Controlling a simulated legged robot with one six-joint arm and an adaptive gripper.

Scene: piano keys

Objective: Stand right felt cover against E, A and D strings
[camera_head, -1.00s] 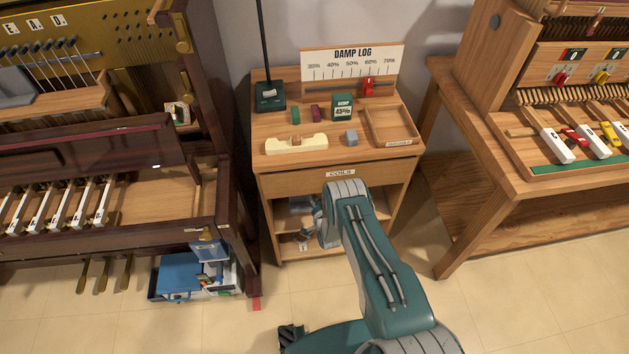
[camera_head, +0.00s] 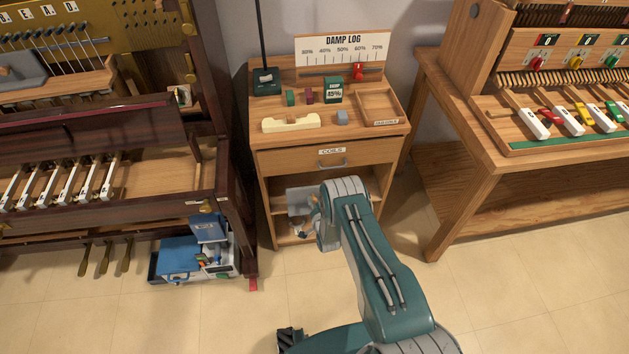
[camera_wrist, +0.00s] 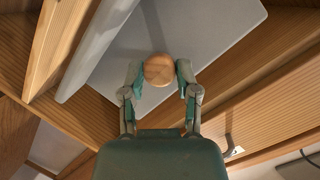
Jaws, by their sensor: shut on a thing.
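A grey felt cover (camera_wrist: 190,30) with a round wooden knob (camera_wrist: 159,70) fills the upper middle of the wrist view. My gripper (camera_wrist: 159,80) is shut on that knob, one finger on each side. In the head view, the grey cover (camera_head: 298,199) shows in the open bay of the small cabinet; my arm hides most of the gripper. Another grey cover (camera_head: 20,72) with a knob leans in the piano at the upper left. The E, A and D letters (camera_head: 45,10) stand above a row of strings and pins (camera_head: 75,42) there.
The small cabinet (camera_head: 295,158) has a drawer above its open bay; wooden edges (camera_wrist: 250,85) surround the cover closely. A blue toolbox (camera_head: 180,258) stands on the floor below the piano. A keyboard bench (camera_head: 470,160) stands at right. Foreground floor is clear.

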